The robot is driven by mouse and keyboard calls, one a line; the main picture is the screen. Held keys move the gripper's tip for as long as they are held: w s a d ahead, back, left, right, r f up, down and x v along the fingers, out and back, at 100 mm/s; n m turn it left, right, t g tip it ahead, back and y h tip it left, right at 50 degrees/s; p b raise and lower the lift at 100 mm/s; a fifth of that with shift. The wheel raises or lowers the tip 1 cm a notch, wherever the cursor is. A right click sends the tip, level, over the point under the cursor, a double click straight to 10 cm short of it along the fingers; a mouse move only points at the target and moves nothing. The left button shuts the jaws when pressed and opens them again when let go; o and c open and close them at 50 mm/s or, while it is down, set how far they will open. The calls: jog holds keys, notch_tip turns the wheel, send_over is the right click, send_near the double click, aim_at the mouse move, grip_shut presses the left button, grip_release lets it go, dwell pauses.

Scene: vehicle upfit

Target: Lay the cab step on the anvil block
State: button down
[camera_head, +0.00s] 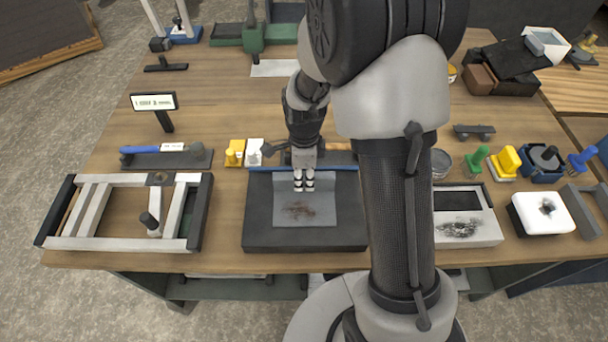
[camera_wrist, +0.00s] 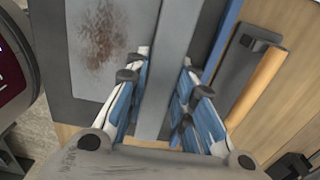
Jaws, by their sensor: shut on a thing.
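The cab step is a grey bent plate (camera_head: 322,212) with a rusty dark stain on its flat part and an upright flange at its far side. It is over the dark anvil block (camera_head: 262,230), flat part down; whether it touches the block all along cannot be told. My gripper (camera_head: 304,186) is above the far part of the step, pointing down, shut on the upright flange. In the wrist view, my gripper's fingers (camera_wrist: 164,64) stand on both sides of the flange of the cab step (camera_wrist: 182,45), and the anvil block (camera_wrist: 52,50) shows beyond the stained part.
A blue bar (camera_head: 262,168) runs along the block's far edge. Behind it lies a tool with a wooden handle (camera_head: 338,147). A metal frame (camera_head: 84,210) stands left, a stained white tray (camera_head: 485,238) right. Bare wooden table (camera_head: 228,205) shows left of the block.

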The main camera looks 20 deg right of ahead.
jog(key=c, duration=1.3)
grip_release()
jog(key=shift+s, duration=0.1)
jog(key=shift+r+p, duration=2.3)
jog(key=shift+r, duration=0.7)
